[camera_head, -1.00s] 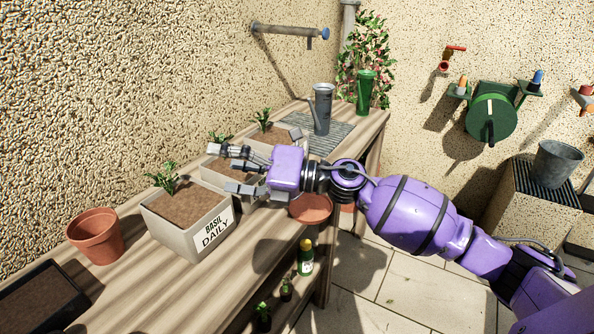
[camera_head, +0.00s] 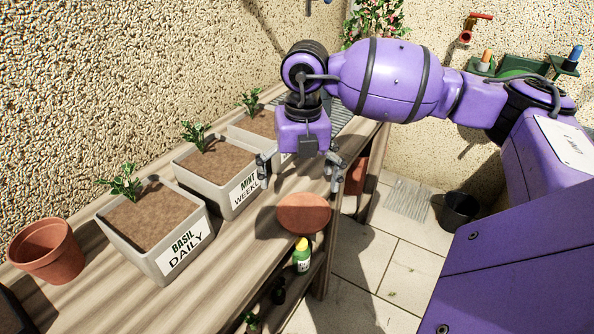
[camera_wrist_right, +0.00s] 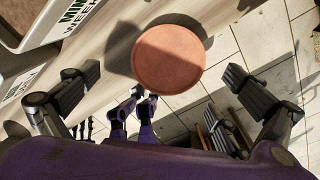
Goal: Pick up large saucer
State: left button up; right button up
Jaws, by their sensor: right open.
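The large saucer (camera_head: 303,213) is a round terracotta disc at the front edge of the wooden bench, jutting partly past it. It also shows in the right wrist view (camera_wrist_right: 169,59), whole and uncovered, ahead of the fingers. My right gripper (camera_head: 302,176) points down above and just behind the saucer, fingers spread wide and empty. In the right wrist view its fingers (camera_wrist_right: 165,82) stand on either side, apart from the saucer. My left gripper cannot be made out in the head view.
Planters labelled basil (camera_head: 155,230) and mint (camera_head: 218,175) stand along the bench (camera_head: 240,255), left of the saucer. A terracotta pot (camera_head: 47,250) is at the far left. A green bottle with a yellow cap (camera_head: 302,258) stands below the bench edge. Tiled floor lies right.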

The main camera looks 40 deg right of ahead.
aim_at(303, 212)
jog(key=shift+s+d+m, duration=0.35)
jog(key=shift+d+m, duration=0.05)
jog(key=shift+m, duration=0.1)
jog(key=shift+s+a+r, duration=0.25)
jog(key=shift+s+a, duration=0.05)
jog(key=shift+s, duration=0.1)
jog(key=shift+w+d+f, duration=0.15)
jog(key=shift+f, duration=3.85)
